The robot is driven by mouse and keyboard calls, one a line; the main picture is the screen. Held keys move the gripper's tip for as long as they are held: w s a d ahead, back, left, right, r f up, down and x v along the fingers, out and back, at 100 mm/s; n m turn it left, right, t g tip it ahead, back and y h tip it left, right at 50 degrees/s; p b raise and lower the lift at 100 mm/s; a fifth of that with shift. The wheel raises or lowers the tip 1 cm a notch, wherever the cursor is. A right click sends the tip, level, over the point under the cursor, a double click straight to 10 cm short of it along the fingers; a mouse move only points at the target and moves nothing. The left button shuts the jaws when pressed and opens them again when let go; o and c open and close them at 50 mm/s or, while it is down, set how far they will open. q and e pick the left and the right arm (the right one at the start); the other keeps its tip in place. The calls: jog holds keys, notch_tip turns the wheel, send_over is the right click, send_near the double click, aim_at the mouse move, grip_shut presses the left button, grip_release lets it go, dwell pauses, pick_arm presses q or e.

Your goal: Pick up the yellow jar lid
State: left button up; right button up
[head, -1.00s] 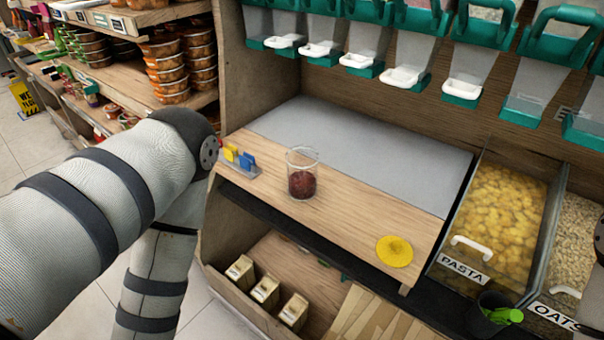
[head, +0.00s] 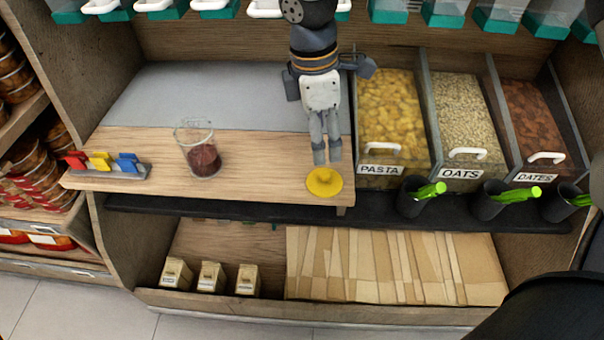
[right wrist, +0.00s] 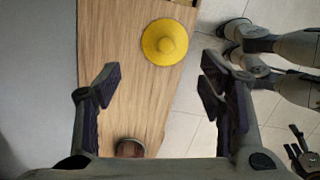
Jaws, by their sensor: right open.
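The yellow jar lid (head: 324,182) lies flat at the front right of the wooden counter, its knob up. It also shows in the right wrist view (right wrist: 165,42), with nothing on it. My right gripper (head: 327,158) points down just behind the lid in the head view. Its fingers (right wrist: 164,88) are wide apart and empty in the right wrist view, with the lid beyond the fingertips. I cannot tell the height gap. Part of what looks like my left gripper (right wrist: 299,148) shows at the right wrist view's lower right edge; its opening is unclear.
A clear jar (head: 202,155) with dark red contents stands left on the counter; its top shows in the right wrist view (right wrist: 130,148). A rack of coloured clips (head: 105,165) is farther left. Bins of pasta (head: 393,170), oats and dates stand right. The counter between jar and lid is clear.

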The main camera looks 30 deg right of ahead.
aim_at(325, 175)
jog(key=f, duration=0.6)
jog(key=s+f+b, duration=0.1)
jog(key=f, duration=0.3)
jog(key=shift+d, duration=0.3)
jog(key=c, duration=1.2)
jog(key=shift+s, duration=0.1)
jog(key=shift+c, duration=0.9)
